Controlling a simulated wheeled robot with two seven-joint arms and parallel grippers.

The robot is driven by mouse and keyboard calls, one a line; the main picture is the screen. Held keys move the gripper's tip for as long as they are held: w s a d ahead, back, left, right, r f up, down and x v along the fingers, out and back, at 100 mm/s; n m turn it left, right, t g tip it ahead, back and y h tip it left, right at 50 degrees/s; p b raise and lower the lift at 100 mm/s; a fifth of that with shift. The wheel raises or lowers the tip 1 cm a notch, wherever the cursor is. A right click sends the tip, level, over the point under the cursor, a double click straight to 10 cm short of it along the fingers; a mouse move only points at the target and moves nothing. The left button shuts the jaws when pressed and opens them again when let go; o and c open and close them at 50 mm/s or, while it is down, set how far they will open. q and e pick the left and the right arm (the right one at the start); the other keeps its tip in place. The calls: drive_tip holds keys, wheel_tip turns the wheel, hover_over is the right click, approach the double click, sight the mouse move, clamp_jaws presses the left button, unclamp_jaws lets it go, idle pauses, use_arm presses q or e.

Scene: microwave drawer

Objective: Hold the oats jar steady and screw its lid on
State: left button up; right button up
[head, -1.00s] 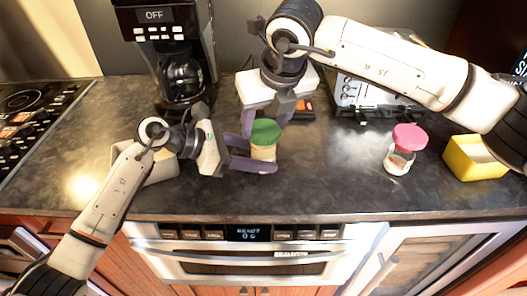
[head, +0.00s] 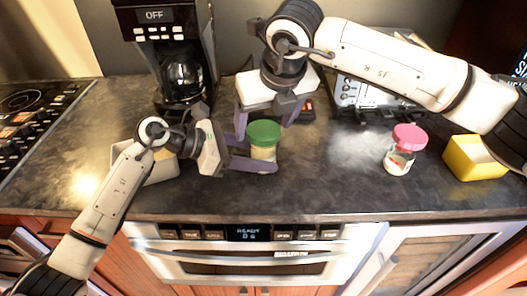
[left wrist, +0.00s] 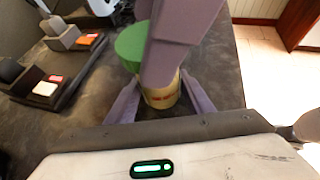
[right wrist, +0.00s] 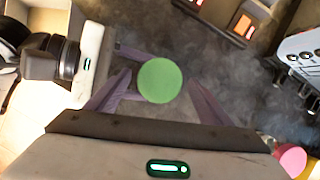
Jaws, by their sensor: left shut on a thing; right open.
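The oats jar (head: 263,154) stands upright on the dark counter, with its green lid (head: 264,132) on top. My left gripper (head: 258,160) is shut on the jar's body from the left; its purple fingers are on either side of it in the left wrist view, where the jar (left wrist: 162,97) is partly hidden by a finger. My right gripper (head: 266,120) is open above and behind the lid. In the right wrist view the green lid (right wrist: 160,80) lies between the spread fingers, with gaps on both sides. Whether the lid is threaded tight I cannot tell.
A glass jar with a pink lid (head: 403,149) and a yellow box (head: 474,158) stand to the right. A pale container (head: 160,168) is beside my left wrist. A coffee maker (head: 178,60) stands behind.

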drive_tip(key=c, duration=1.3)
drive_tip(key=shift+o, duration=0.2)
drive_tip(key=m+h, duration=0.1)
drive_tip(key=m, duration=0.2)
drive_tip(key=m+h, duration=0.1)
drive_tip(key=m, duration=0.2)
drive_tip(key=m+h, duration=0.1)
drive_tip(key=m, duration=0.2)
drive_tip(key=shift+w+d+h, duration=0.1)
drive_tip(key=shift+h, duration=0.2)
drive_tip(key=m+h, duration=0.1)
drive_tip(key=m, duration=0.1)
drive_tip(key=m+g, duration=0.1)
drive_tip(key=m, duration=0.1)
drive_tip(key=shift+d+m+h, duration=0.1)
drive_tip(key=shift+m+h, duration=0.3)
drive_tip(key=m, duration=0.2)
drive_tip(key=m+g+h, duration=0.1)
drive_tip(key=m, duration=0.1)
drive_tip(key=shift+d+m+g, duration=0.15)
drive_tip(key=shift+m+g, duration=0.15)
drive_tip(key=o, duration=1)
drive_tip(key=shift+o, duration=0.4)
drive_tip(key=shift+a, duration=0.25)
